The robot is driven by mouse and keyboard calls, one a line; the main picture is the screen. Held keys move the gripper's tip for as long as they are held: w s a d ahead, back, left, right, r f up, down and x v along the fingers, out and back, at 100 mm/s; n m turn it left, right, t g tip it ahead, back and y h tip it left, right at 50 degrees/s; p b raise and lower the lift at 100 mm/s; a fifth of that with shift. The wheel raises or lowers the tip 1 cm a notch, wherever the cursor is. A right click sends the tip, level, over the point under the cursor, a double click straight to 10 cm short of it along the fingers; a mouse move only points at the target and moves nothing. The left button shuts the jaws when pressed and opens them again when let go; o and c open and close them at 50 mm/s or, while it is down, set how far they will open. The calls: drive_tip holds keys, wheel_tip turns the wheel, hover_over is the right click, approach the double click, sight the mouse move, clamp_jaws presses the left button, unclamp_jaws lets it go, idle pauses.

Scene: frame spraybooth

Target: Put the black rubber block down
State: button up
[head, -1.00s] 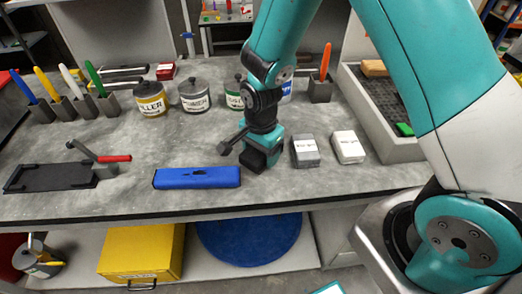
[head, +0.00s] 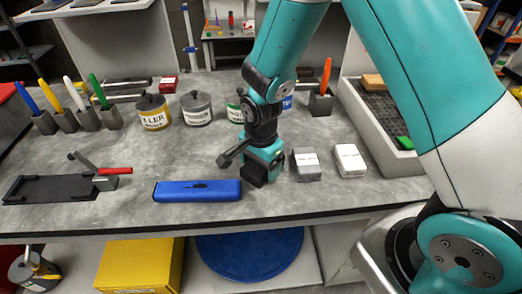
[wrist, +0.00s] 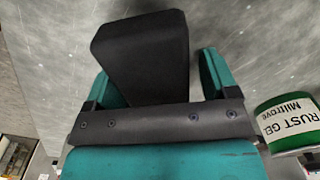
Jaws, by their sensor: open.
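The black rubber block (head: 253,174) is at the front of the grey bench, just right of the blue case. In the wrist view the black rubber block (wrist: 140,55) stands between the two teal fingers of my gripper (wrist: 158,80). The fingers are apart, with a clear gap between the block and the right finger. In the head view my gripper (head: 265,165) is low over the bench and partly hides the block. The block seems to rest on the bench, but its underside is hidden.
The blue case (head: 197,191) lies close on the left. A dark grey block (head: 307,166) and a white block (head: 350,161) stand close on the right. Labelled tins (head: 196,109) stand behind. A black holder with a red-handled clamp (head: 50,188) is at the far left.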

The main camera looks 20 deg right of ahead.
wheel_tip(320, 180, up, 12)
drive_tip(key=s+a+r+n+y, duration=0.2)
drive_tip(key=s+r+n, duration=0.3)
drive_tip(key=s+n, duration=0.4)
drive_tip(key=s+a+r+n+y, duration=0.2)
drive_tip(key=s+r+n, duration=0.4)
drive_tip(key=s+n, duration=0.4)
drive_tip(key=shift+r+n+b, duration=0.2)
drive_tip(key=shift+n+b, duration=0.1)
drive_tip(key=shift+n, duration=0.1)
drive_tip(key=shift+a, duration=0.2)
drive_tip(key=shift+a, duration=0.1)
